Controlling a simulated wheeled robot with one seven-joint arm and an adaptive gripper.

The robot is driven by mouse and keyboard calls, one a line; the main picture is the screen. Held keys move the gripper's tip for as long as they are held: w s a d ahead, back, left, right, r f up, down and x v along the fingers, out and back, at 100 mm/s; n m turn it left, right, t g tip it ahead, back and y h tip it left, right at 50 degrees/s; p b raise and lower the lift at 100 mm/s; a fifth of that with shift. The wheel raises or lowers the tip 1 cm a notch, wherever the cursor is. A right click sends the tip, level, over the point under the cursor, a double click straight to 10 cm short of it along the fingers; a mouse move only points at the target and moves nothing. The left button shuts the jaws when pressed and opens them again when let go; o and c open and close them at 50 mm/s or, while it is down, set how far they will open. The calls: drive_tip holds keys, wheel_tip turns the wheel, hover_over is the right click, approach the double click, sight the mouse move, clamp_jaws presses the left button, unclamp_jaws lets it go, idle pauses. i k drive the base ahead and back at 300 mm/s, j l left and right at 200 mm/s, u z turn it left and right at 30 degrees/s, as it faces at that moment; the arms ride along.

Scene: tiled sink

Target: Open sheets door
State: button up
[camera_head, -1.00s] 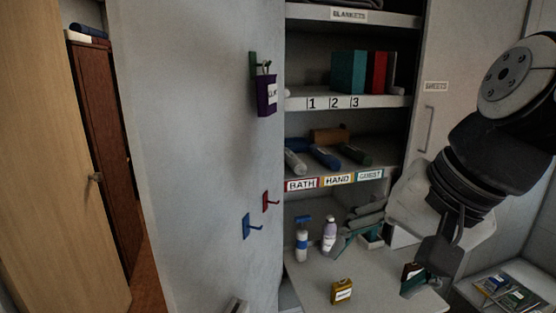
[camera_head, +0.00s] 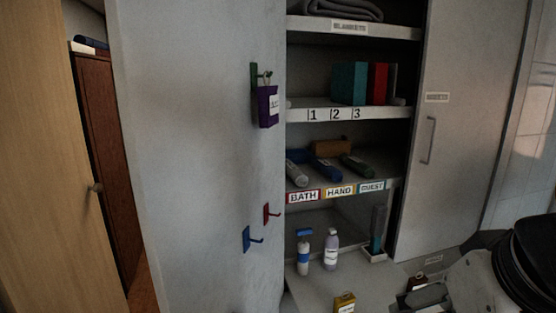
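The sheets door (camera_head: 465,180) is the flat grey cabinet door right of the open shelves. It looks shut. A small label (camera_head: 437,97) is near its upper left, blurred now. Its vertical bar handle (camera_head: 430,140) is below the label, near the door's left edge, and nothing touches it. My gripper (camera_head: 424,298) is low at the bottom right, below and well apart from the handle. It is dark, seen at a poor angle and partly cut off. Its finger gap cannot be made out.
Left of the door, open shelves (camera_head: 343,191) hold binders (camera_head: 350,83) and rolled towels (camera_head: 324,170). Bottles (camera_head: 331,249) and a yellow box (camera_head: 345,303) stand below. A large grey panel with hooks (camera_head: 200,150) fills the left. Space before the handle is clear.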

sight(469, 53)
drive_tip(key=i+l, duration=0.1)
drive_tip(key=l, duration=0.3)
drive_tip(key=i+l, duration=0.15)
drive_tip(key=l, duration=0.2)
drive_tip(key=i+l, duration=0.1)
drive_tip(key=l, duration=0.3)
drive_tip(key=i+l, duration=0.1)
drive_tip(key=l, duration=0.25)
drive_tip(key=z, duration=0.05)
